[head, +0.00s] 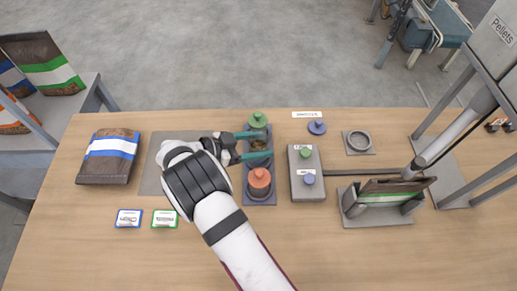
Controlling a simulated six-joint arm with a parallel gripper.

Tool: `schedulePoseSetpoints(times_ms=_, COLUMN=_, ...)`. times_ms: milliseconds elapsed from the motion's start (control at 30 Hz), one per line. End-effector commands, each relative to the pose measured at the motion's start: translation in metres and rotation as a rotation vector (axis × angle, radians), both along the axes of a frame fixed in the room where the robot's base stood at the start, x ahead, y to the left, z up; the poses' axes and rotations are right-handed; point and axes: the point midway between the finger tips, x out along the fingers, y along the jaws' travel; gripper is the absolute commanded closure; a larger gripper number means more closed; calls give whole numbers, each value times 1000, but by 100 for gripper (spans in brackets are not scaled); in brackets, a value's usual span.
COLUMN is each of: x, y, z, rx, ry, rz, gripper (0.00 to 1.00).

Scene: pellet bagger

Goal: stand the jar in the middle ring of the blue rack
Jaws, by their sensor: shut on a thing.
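The blue rack (262,200) stands near the middle of the table, a narrow strip running from back to front. A jar with brown contents (260,145) is at its middle position. My gripper (261,144) comes in from the left, with one teal finger behind the jar and one in front, shut on it. The fingers hide parts of the jar and the middle ring. I cannot tell whether the jar rests in the ring or is held just above it. A green-topped jar (258,120) is at the rack's back position and an orange-topped one (260,180) at the front.
A bag (109,157) lies left; a holder with a bag (377,218) stands right.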

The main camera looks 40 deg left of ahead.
Motion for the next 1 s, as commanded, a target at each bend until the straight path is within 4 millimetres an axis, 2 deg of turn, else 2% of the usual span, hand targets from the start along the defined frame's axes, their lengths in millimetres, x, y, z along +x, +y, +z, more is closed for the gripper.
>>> schedulePoseSetpoints(times_ms=100, x=0, y=0, z=-23, rx=-3, ry=-1, rz=1, gripper=100)
schedulePoseSetpoints(times_ms=167, x=0, y=0, z=-28, rx=-2, ry=0, rz=1, gripper=100)
schedulePoseSetpoints(times_ms=500, x=1, y=0, z=-31, rx=0, ry=-1, rz=1, gripper=100)
schedulePoseSetpoints(times_ms=533, x=1, y=0, z=-32, rx=0, ry=0, rz=1, gripper=31)
schedulePoseSetpoints(times_ms=567, x=1, y=0, z=-32, rx=0, ry=0, rz=1, gripper=25)
schedulePoseSetpoints(times_ms=600, x=1, y=0, z=-32, rx=0, ry=0, rz=1, gripper=20)
schedulePoseSetpoints(times_ms=900, x=1, y=0, z=-29, rx=0, ry=0, rz=1, gripper=20)
schedulePoseSetpoints(times_ms=1000, x=-13, y=6, z=-22, rx=2, ry=-1, rz=5, gripper=20)
